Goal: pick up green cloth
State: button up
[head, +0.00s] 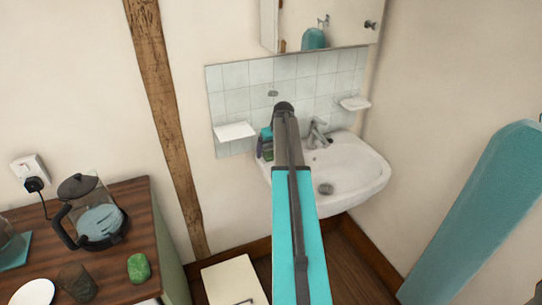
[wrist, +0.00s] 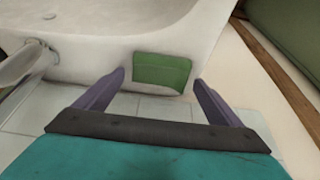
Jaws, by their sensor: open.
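The green cloth (wrist: 162,72) is a small, flat, dark green rectangle on the pale rim of the washbasin (wrist: 90,52). In the wrist view it shows between and just beyond the fingertips of my gripper (wrist: 160,81). The gripper is open, with a purple finger on each side and nothing between them. It looks apart from the cloth, but the exact gap is hard to tell. In the head view my gripper (head: 263,147) is at the basin's back left corner, partly behind my arm. A small green patch beside it there may be the cloth.
The tap (wrist: 30,62) stands left of the cloth in the wrist view. White wall tiles (head: 291,78) rise close behind the basin, with a small shelf (head: 235,132) nearby. A mirrored cabinet (head: 335,22) hangs above. A wooden table (head: 95,265) with a kettle (head: 93,212) stands left.

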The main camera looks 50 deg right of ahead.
jog(key=shift+c, duration=0.3)
jog(key=c, duration=1.1)
jog(key=shift+o, duration=0.2)
jog(key=shift+r, duration=0.15)
jog(key=shift+r+b, duration=0.6)
jog(key=shift+r, duration=0.85)
jog(key=shift+s+a+r, duration=0.1)
jog(key=shift+s+r, duration=0.05)
jog(key=shift+s, duration=0.05)
jog(key=s+a+b, duration=0.1)
jog(key=s+a, duration=0.2)
jog(key=s, duration=0.1)
jog(key=s+a+r+b, duration=0.1)
jog(key=s+a, duration=0.2)
jog(key=a, duration=0.1)
jog(key=s+a+b, duration=0.1)
jog(key=s+a, duration=0.2)
jog(key=s, duration=0.1)
jog(key=shift+s+a+r, duration=0.2)
jog(key=shift+s+r, duration=0.05)
jog(key=shift+s, duration=0.05)
